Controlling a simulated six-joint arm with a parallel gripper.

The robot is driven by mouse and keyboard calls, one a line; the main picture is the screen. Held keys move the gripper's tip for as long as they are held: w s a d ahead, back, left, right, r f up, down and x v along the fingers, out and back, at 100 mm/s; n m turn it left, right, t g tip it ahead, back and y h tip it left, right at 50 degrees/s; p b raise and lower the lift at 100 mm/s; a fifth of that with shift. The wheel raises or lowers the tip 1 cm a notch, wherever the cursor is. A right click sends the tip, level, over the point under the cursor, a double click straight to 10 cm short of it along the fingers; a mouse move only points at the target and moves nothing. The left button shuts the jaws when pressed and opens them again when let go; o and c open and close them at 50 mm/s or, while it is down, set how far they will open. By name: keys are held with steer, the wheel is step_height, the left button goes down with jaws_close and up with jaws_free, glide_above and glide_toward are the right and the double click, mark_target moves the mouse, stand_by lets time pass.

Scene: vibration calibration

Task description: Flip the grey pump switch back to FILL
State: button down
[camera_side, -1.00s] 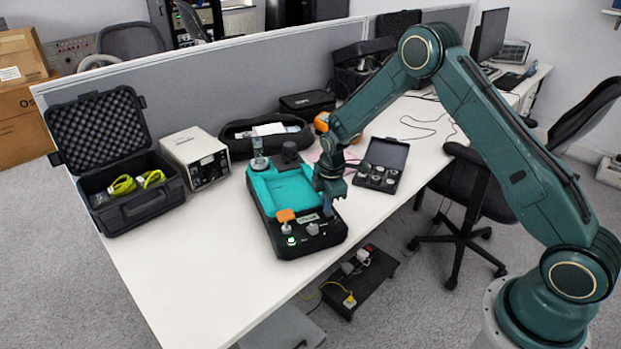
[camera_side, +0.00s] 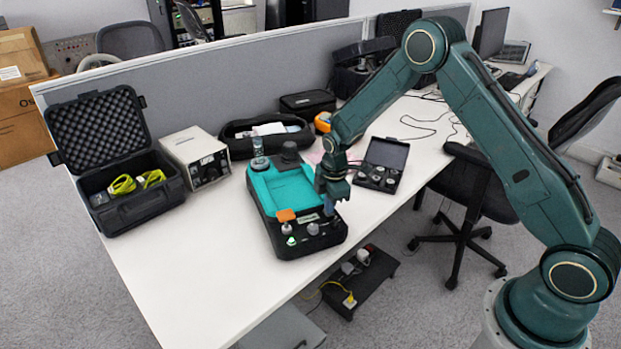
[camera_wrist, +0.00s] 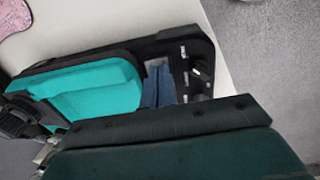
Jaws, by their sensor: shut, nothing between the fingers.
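The calibrator is a black case with a teal recess (camera_side: 284,188) on the white desk. Its control panel is at the near end, with a grey knob-like control (camera_side: 313,229), an orange part (camera_side: 286,215) and a green-lit button (camera_side: 291,241). My gripper (camera_side: 329,209) points down at the panel's right side with its fingers shut and empty. In the wrist view the blue fingers (camera_wrist: 158,88) lie beside the panel's small switches and black knob (camera_wrist: 200,72). I cannot tell which small part is the grey pump switch, its position, or whether my fingertips touch it.
An open black case of round weights (camera_side: 383,166) lies right of the calibrator. A beige instrument box (camera_side: 196,157) and an open black case with yellow cables (camera_side: 128,192) stand left. A black pouch (camera_side: 266,136) lies behind. The desk's near left is clear.

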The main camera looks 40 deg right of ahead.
mark_target(331, 215)
step_height(331, 215, up, 14)
steer(key=shift+s+f, duration=0.2)
stand_by(0.4)
steer(key=shift+s, duration=0.15)
stand_by(0.6)
steer(key=shift+w+d+f, duration=0.1)
steer(key=shift+w+f, duration=0.15)
steer(key=shift+f, duration=2.05)
steer(key=shift+w+d+f, duration=0.1)
steer(key=shift+w+f, duration=0.2)
steer(key=shift+f, duration=2)
steer(key=shift+w+d+f, duration=0.1)
steer(key=shift+w+f, duration=0.15)
steer(key=shift+f, duration=2.05)
